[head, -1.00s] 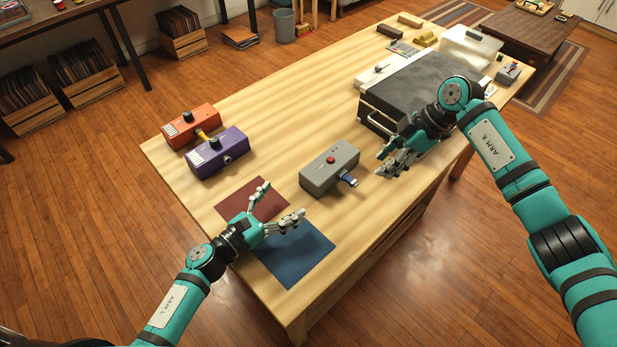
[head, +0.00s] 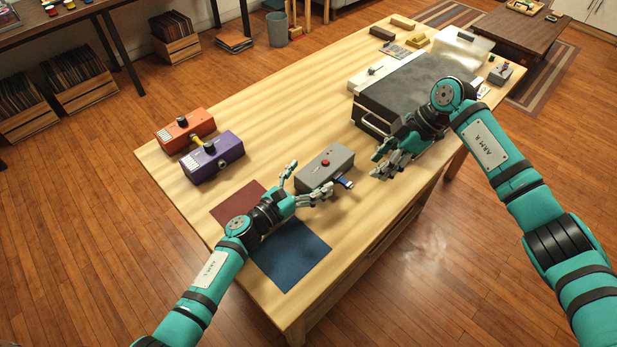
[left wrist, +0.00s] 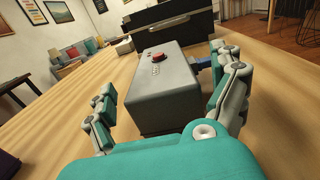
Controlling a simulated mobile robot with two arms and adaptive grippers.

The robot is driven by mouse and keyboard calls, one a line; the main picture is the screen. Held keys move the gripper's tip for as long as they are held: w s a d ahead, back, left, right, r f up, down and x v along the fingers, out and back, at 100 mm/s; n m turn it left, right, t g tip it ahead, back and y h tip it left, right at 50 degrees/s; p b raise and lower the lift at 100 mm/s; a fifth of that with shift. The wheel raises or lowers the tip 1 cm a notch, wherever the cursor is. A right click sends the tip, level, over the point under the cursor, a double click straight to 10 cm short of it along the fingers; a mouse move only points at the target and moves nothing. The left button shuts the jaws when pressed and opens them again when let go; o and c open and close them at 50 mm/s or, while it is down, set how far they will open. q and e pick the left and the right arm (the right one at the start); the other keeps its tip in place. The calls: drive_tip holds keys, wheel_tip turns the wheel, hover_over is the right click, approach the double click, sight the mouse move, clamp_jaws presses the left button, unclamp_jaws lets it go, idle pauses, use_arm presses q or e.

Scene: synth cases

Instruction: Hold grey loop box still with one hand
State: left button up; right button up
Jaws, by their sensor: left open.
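The grey loop box (head: 326,165) lies on the wooden table with a red button on top and a blue plug at its right side. In the left wrist view the grey box (left wrist: 163,92) stands between my fingers. My left gripper (head: 306,183) is open at the box's near left end, one finger on each side; I cannot tell whether the fingers touch it. It also shows in the left wrist view (left wrist: 165,110). My right gripper (head: 380,164) is just right of the box and the blue plug (head: 345,182), apart from them. Its fingers look spread, with nothing between them.
An orange box (head: 186,131) and a purple box (head: 212,157) are at the left, joined by a yellow piece. A dark red mat (head: 232,203) and a blue mat (head: 291,254) lie near the front. A large black case (head: 400,92) stands behind my right gripper.

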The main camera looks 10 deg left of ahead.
sight(346, 182)
use_arm(q)
drive_tip(key=c, duration=1.4)
use_arm(e)
drive_tip(key=shift+o, duration=0.4)
drive_tip(key=shift+w+a+f+n+t+h, duration=0.15)
drive_tip(key=shift+a+f+n+t, duration=0.9)
drive_tip(key=shift+n, duration=3.5)
drive_tip(key=shift+a+f+n+t+h, duration=0.1)
drive_tip(key=shift+a+f+n+t, duration=0.3)
drive_tip(key=shift+a+f+n, duration=2.7)
drive_tip(key=shift+w+d+f+n+t+h, duration=0.2)
drive_tip(key=shift+d+n+t, duration=0.5)
drive_tip(key=shift+n, duration=5.35)
drive_tip(key=shift+s, duration=0.1)
